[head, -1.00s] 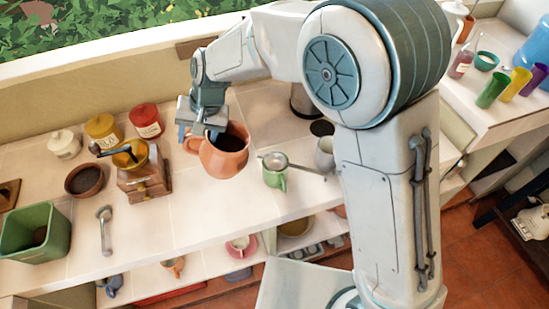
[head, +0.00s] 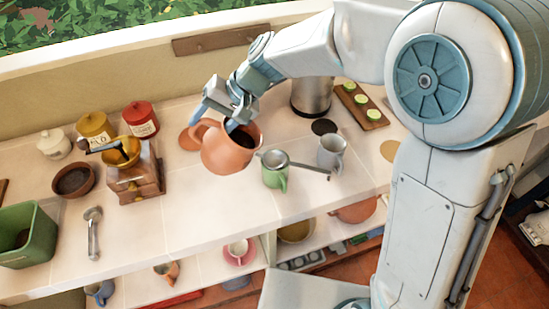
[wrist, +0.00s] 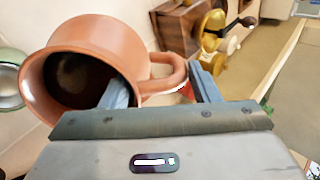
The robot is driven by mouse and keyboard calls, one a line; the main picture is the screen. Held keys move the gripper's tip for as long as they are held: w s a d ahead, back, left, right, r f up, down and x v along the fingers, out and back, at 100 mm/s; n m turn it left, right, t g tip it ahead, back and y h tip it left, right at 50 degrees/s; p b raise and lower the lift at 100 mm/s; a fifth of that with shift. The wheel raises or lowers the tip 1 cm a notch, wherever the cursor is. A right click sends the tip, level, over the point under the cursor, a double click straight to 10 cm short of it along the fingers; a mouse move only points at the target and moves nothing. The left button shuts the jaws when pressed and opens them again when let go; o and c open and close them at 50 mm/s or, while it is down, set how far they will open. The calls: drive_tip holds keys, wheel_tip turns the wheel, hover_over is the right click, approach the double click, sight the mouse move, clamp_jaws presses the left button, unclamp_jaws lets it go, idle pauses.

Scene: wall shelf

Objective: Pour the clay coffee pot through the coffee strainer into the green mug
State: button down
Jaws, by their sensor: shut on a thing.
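The clay coffee pot (head: 228,157) is orange-brown with dark coffee inside. It is tilted, with its mouth toward the strainer. My gripper (head: 216,115) is shut on it at the handle side; in the wrist view one finger reaches into the mouth of the pot (wrist: 90,38) and the other is beyond the handle. The coffee strainer (head: 274,159) rests on top of the green mug (head: 275,179), its handle pointing right. The pot's rim is just left of the strainer and above it. No stream of coffee is visible. The strainer shows partly at the wrist view's left edge (wrist: 8,82).
A grey metal pitcher (head: 331,154) stands right of the mug, close to the strainer handle. A coffee grinder (head: 138,183) stands to the left. A metal flask (head: 311,97) stands behind. The counter's front edge lies just before the mug; the counter between grinder and mug is clear.

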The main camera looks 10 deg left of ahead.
drive_tip(key=shift+w+d+r+g+y+b, duration=0.2)
drive_tip(key=shift+d+y+b, duration=0.25)
drive_tip(key=shift+b, duration=0.4)
drive_tip(key=shift+w+d+r+g+y+b, duration=0.15)
drive_tip(key=shift+d+y+b, duration=0.3)
drive_tip(key=shift+b, duration=0.4)
idle(1.3)
drive_tip(key=shift+w+d+f+y+b, duration=0.15)
drive_tip(key=shift+d+y+b, duration=0.55)
drive_tip(key=shift+b, duration=0.5)
idle(2.3)
drive_tip(key=shift+a, duration=0.15)
